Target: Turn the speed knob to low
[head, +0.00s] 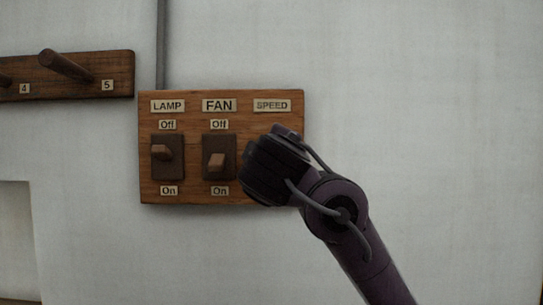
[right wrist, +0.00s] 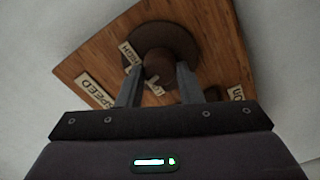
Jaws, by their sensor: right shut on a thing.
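The speed knob (right wrist: 158,66) is a dark brown round knob on a wider dark disc on the wooden panel. My right gripper (right wrist: 159,76) is shut on it, one finger on each side. In the head view my right gripper (head: 268,165) covers the knob below the SPEED label (head: 272,105). The wrist view shows the SPEED label (right wrist: 97,90), a HIGH label (right wrist: 130,54) at the disc's edge and another label, partly hidden between the fingers. Which way the knob points cannot be told. My left gripper is not in view.
The wooden panel (head: 190,198) also carries a lamp switch (head: 162,152), its lever high near Off, and a fan switch (head: 216,161), its lever lower. A peg rail (head: 120,70) hangs at upper left. The wall right of the panel is bare.

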